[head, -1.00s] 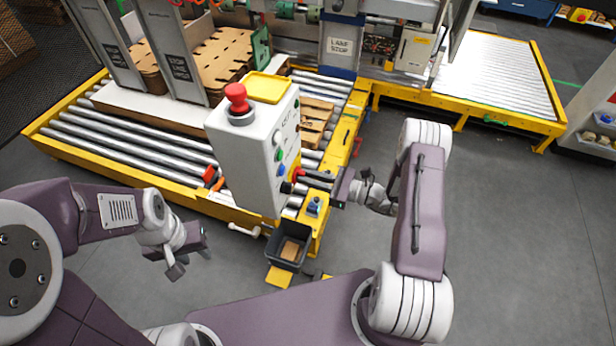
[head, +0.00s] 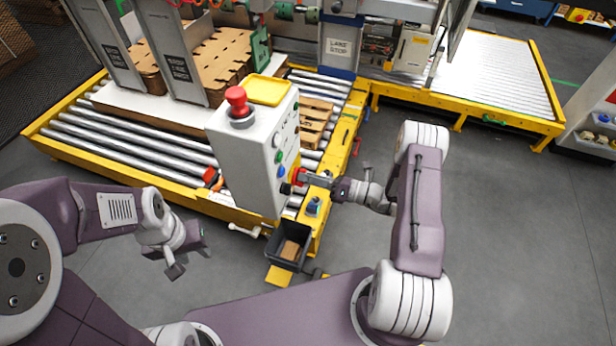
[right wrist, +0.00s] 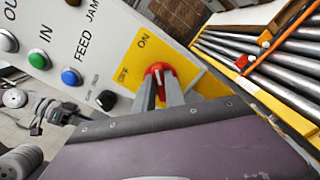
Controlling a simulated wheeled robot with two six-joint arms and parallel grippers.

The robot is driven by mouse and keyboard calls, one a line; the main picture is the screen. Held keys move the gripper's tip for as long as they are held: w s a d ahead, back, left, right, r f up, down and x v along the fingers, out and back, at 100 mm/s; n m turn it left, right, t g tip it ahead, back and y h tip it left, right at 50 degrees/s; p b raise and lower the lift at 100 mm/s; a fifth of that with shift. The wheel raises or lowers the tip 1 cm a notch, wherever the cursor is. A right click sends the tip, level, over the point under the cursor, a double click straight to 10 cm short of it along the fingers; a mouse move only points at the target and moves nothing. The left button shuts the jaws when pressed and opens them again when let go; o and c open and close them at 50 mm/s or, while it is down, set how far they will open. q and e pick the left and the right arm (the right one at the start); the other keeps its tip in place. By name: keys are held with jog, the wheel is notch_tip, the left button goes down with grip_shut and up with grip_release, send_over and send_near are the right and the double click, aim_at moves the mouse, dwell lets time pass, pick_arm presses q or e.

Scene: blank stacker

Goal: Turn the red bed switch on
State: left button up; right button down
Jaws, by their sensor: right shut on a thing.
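The red bed switch (right wrist: 160,68) sits on a yellow plate (right wrist: 128,76) marked ON and OFF, on the side of the white control box (head: 245,165). In the head view the red switch (head: 297,175) is partly hidden by my right gripper (head: 308,178). In the right wrist view my right gripper (right wrist: 158,90) is shut on the switch knob, one finger on each side. The fingers cover part of the knob, so its exact setting is hard to read. My left gripper (head: 188,262) hangs open and empty at the lower left, away from the box.
A black knob (right wrist: 106,100) and blue button (right wrist: 70,77) are beside the yellow plate. A red emergency button (head: 237,100) and yellow tray (head: 268,89) top the box. A dark bin (head: 272,246) stands below. Rollers (head: 120,145) lie behind; floor at right is clear.

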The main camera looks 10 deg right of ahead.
jog(key=shift+m, duration=0.4)
jog(key=c, duration=1.4)
grip_release()
jog(key=b+v, duration=0.1)
jog(key=v, duration=0.8)
jog(key=shift+b, duration=0.35)
